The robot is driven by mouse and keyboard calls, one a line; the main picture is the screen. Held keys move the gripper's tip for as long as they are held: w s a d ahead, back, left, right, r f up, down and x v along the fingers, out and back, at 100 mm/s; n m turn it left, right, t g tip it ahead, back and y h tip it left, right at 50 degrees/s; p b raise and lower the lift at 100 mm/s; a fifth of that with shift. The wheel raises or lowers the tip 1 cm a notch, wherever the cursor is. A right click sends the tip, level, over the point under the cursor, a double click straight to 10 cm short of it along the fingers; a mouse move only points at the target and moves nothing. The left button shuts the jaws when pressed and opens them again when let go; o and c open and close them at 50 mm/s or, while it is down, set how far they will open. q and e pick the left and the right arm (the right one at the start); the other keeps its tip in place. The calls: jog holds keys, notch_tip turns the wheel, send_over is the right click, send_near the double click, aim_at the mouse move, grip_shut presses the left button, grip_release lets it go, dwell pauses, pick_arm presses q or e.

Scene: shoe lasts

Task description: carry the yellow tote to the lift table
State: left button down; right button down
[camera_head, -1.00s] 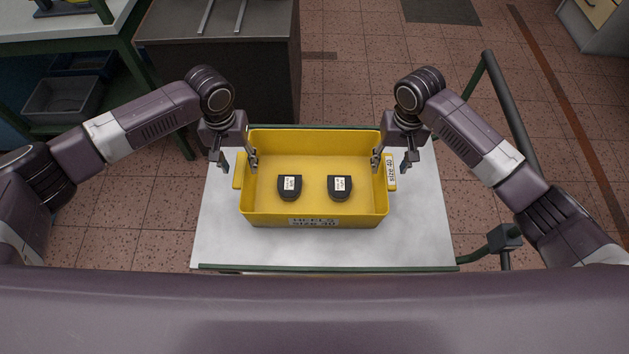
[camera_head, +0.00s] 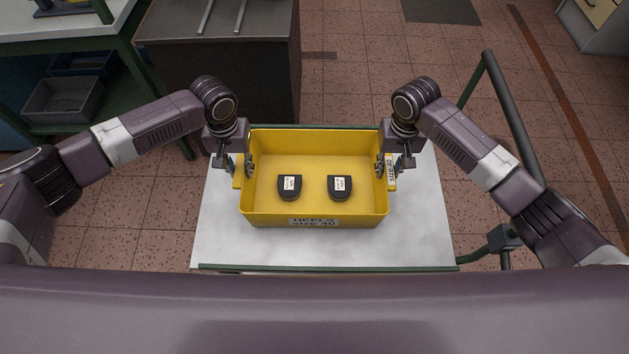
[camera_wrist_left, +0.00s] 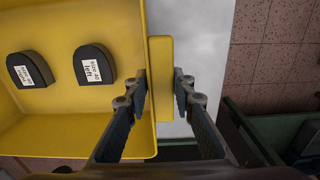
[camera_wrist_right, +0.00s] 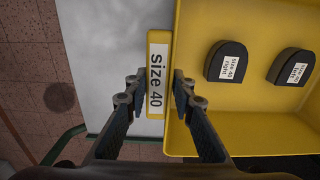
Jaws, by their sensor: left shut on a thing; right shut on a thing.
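The yellow tote (camera_head: 315,213) stands upright on a white-topped table (camera_head: 225,243) with green edges. Its front label reads "HEELS size 40". Two black heel pieces lie inside, one on the left (camera_head: 290,194) and one on the right (camera_head: 340,194). My left gripper (camera_head: 239,168) is shut on the tote's left handle (camera_wrist_left: 161,110), one finger on each side of it. My right gripper (camera_head: 391,166) is shut on the right handle (camera_wrist_right: 157,45), which carries a "size 40" label.
A dark grey cabinet (camera_head: 220,80) with two metal rails on top stands behind on the left. A dark handrail (camera_head: 510,115) rises at the table's right. Tiled floor (camera_head: 350,60) is open behind.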

pick_arm(q)
jog(key=shift+r, duration=0.1)
pick_arm(e)
jog(key=shift+r, duration=0.1)
